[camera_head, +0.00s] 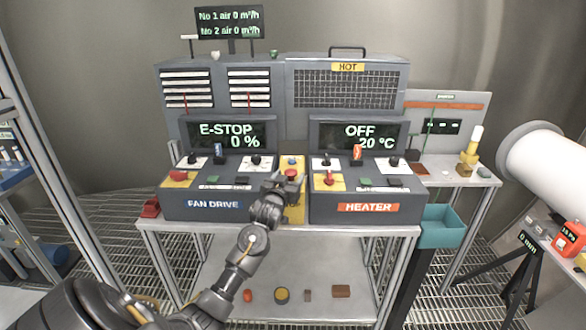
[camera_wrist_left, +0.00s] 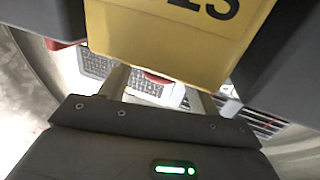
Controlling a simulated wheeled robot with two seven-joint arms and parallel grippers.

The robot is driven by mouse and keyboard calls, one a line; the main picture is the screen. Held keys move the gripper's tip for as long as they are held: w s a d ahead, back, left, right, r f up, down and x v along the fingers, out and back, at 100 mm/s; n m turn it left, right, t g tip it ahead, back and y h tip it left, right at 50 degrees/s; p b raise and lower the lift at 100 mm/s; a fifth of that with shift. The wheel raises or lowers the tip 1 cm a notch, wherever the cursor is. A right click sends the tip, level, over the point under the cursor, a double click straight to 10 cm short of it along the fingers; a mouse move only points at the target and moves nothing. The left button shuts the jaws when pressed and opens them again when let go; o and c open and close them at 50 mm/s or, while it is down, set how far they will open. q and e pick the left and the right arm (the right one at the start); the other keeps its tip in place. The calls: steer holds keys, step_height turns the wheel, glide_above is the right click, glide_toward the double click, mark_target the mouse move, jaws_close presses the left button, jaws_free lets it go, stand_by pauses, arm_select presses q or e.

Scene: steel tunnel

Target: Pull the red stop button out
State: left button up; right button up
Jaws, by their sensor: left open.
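A red button (camera_head: 291,173) sits on a yellow box (camera_head: 297,206) between the two consoles, with a small blue part above it. Two more red buttons on yellow plates show: one on the fan drive console (camera_head: 179,176) and one on the heater console (camera_head: 329,178). My left gripper (camera_head: 284,184) is at the yellow box, just in front of its red button. In the left wrist view the open fingers (camera_wrist_left: 160,92) reach past the yellow box (camera_wrist_left: 170,35). A red edge (camera_wrist_left: 157,77) shows between them; I cannot tell whether they touch it.
The fan drive display (camera_head: 229,135) reads E-STOP, 0 %. The heater display (camera_head: 359,135) reads OFF, 20 °C. Levers and switches stand close on both consoles. A teal bin (camera_head: 441,228) hangs at the right, and several small items lie on the lower shelf (camera_head: 320,280).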

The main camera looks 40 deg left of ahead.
mark_target(293, 169)
arm_select(q)
steer(key=x, duration=0.3)
steer(key=shift+a+r+p, duration=0.15)
steer(key=shift+p, duration=0.2)
steer(key=shift+w+a, duration=0.15)
steer(key=shift+w, duration=0.4)
arm_select(e)
steer(key=shift+w+r, duration=0.3)
steer(key=shift+w, duration=0.3)
steer(key=shift+w+r, duration=0.3)
steer(key=shift+w, duration=0.3)
arm_select(q)
steer(key=shift+s, duration=0.1)
arm_select(e)
steer(key=shift+s, duration=0.1)
